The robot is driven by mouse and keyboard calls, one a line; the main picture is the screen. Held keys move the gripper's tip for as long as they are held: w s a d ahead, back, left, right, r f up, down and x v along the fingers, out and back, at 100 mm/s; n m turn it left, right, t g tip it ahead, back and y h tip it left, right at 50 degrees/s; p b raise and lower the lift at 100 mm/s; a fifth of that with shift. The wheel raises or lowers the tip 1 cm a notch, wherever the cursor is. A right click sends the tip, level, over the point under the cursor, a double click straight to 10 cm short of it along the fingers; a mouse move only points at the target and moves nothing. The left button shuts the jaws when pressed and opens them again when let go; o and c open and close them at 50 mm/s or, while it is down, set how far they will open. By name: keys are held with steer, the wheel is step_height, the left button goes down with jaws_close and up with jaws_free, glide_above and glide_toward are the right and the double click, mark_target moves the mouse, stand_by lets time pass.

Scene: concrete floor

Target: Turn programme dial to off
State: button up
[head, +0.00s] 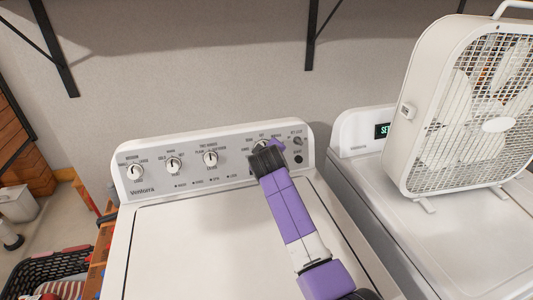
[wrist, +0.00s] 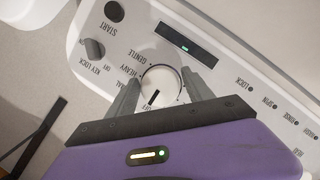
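The programme dial (wrist: 160,82) is a round white knob with a dark pointer mark on the washer's control panel. In the wrist view its pointer is toward the lower part of the picture. GENTLE and HEAVY show beside it; other labels are partly hidden by my fingers. My gripper (wrist: 164,77) is open, with one finger on each side of the dial and a gap seeming to remain; contact cannot be told. In the head view my gripper (head: 264,157) covers most of this dial at the panel's right part.
The washer panel (head: 240,178) has several other dials at left. A key lock knob (wrist: 94,48), a START button (wrist: 114,11) and a small display (wrist: 186,45) are close to the dial. A box fan (head: 410,150) stands on the neighbouring machine at right.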

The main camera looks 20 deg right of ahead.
steer(key=shift+o, duration=0.6)
steer(key=shift+r, duration=0.1)
steer(key=v, duration=0.7)
steer(key=shift+s+b, duration=0.3)
steer(key=shift+s, duration=0.05)
steer(key=shift+a+r, duration=0.15)
